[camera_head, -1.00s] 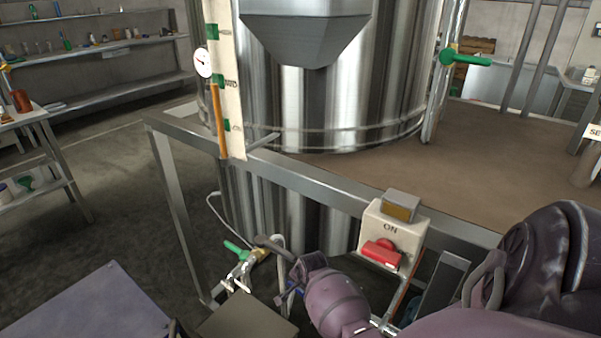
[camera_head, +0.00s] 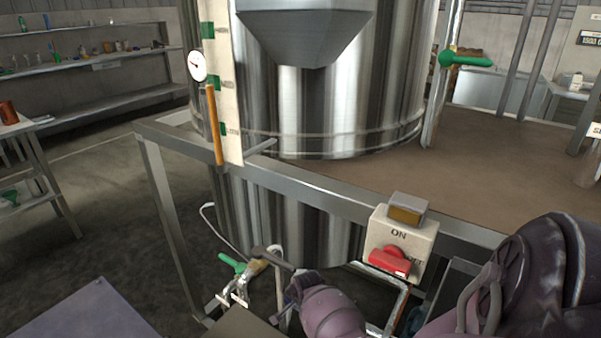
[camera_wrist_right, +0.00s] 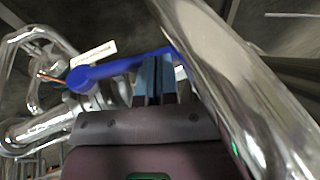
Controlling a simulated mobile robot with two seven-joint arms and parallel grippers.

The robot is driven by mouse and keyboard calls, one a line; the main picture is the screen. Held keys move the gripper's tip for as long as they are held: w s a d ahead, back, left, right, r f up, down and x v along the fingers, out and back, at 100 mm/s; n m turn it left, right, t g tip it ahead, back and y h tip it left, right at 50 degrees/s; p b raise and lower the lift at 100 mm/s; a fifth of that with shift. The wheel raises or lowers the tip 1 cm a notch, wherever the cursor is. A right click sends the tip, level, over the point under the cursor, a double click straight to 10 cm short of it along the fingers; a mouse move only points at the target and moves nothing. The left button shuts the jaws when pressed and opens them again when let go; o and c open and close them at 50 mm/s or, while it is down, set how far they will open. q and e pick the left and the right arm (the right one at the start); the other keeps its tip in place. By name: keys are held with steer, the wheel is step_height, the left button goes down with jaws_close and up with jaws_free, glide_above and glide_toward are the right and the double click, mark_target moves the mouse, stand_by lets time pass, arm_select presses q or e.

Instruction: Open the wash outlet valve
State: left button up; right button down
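A valve with a blue lever (camera_wrist_right: 105,72) is in the right wrist view, among shiny pipes, with a small white label beside it whose text I cannot read. My right gripper (camera_wrist_right: 154,78) has its two grey-blue fingers close together at the lever's right part. The lever runs behind the fingers; I cannot tell whether they touch it. In the head view my right arm reaches down from the right to the pipes under the tank, and its fingertips are hidden. A green-handled valve (camera_head: 232,264) sits just left of it. My left gripper is not in view.
A steel tank (camera_head: 325,100) stands behind a metal frame rail (camera_head: 310,192). A switch box (camera_head: 402,240) with a red knob hangs on the rail above my right arm. A thick shiny pipe (camera_wrist_right: 235,85) passes close right of the gripper. Another green handle (camera_head: 465,60) is upper right.

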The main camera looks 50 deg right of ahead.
steer(key=shift+w+f, duration=0.3)
steer(key=shift+f, duration=0.3)
